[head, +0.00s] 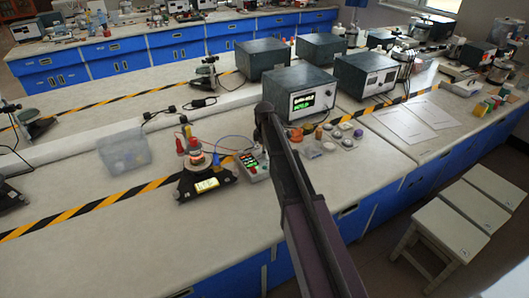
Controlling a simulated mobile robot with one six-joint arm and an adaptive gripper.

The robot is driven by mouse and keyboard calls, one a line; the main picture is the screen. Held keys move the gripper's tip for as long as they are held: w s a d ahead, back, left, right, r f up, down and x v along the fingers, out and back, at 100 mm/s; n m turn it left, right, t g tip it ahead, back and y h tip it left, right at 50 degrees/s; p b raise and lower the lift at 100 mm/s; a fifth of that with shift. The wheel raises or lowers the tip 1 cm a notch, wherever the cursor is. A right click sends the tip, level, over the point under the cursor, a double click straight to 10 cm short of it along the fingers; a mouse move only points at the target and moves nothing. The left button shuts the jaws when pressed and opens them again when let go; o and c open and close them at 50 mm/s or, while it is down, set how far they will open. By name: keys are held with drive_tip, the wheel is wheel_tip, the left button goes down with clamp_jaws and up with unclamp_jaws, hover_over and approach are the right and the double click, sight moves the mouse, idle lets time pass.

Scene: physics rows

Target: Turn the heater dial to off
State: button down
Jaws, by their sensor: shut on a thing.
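A small heater-like device (197,160) stands on the near bench, left of centre. It has a dark base, an orange glowing part and red pieces on top. My dark arm rises from the bottom edge, right of the control box. I cannot make out my gripper; it may be hidden behind the arm.
A boxy instrument (304,95) with a green display stands behind my arm, with other grey boxes nearby. A clear plastic bin (123,150) is left of the heater. Small jars (328,147) sit right of my arm. Stools stand at right.

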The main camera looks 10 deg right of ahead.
drive_tip(key=shift+c, duration=1.8)
unclamp_jaws()
drive_tip(key=shift+s, duration=0.1)
drive_tip(key=shift+m, duration=0.5)
